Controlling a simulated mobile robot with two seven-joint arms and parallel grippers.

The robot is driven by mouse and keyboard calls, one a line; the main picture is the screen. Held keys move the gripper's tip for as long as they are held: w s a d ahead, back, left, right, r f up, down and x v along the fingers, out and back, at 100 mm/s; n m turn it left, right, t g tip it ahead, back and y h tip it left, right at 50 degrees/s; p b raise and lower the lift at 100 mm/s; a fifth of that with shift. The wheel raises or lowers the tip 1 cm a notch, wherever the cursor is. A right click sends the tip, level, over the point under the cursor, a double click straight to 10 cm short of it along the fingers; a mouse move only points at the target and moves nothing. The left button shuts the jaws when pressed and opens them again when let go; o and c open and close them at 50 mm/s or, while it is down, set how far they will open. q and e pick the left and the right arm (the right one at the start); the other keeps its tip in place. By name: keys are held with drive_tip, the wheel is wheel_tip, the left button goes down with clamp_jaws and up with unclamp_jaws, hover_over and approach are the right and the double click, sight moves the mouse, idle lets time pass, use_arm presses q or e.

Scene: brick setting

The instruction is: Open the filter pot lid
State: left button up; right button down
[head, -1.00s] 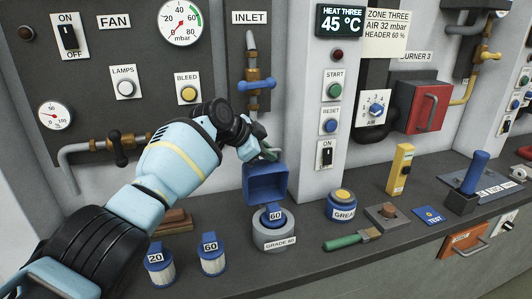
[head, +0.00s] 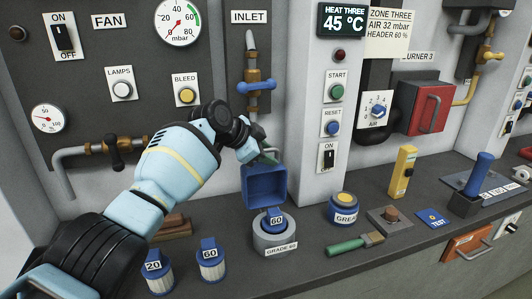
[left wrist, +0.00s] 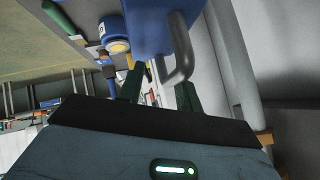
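The filter pot (head: 268,245) is a grey round pot labelled GRADE 60 on the bench. A blue cartridge marked 60 (head: 272,220) sits inside it. Its blue box-like lid (head: 265,190) stands raised behind the pot, hollow side facing me. My left gripper (head: 258,157) is at the lid's top edge. In the left wrist view the lid (left wrist: 150,25) fills the top middle, with a bent grey handle (left wrist: 182,50). The dark green fingers of my left gripper (left wrist: 160,92) are apart, with the handle's end near the space between them. My right gripper is not in view.
Two loose cartridges, marked 20 (head: 157,275) and 60 (head: 210,262), stand at the front left. A grease tin (head: 343,212) and a green-handled brush (head: 350,245) lie to the right. The inlet pipe with a blue valve handle (head: 258,86) is on the wall behind.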

use_arm(q)
drive_tip(key=shift+r, duration=0.1)
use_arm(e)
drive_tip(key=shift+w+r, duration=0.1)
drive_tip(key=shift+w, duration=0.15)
use_arm(q)
drive_tip(key=shift+s+a+r, duration=0.25)
drive_tip(key=shift+a+r, duration=0.1)
drive_tip(key=shift+r, duration=0.05)
drive_tip(key=p+v, duration=0.1)
drive_tip(key=v, duration=0.4)
drive_tip(key=shift+s+a, duration=0.1)
drive_tip(key=shift+s+a+r, duration=0.35)
drive_tip(key=shift+a+r, duration=0.05)
drive_tip(key=shift+r, duration=0.05)
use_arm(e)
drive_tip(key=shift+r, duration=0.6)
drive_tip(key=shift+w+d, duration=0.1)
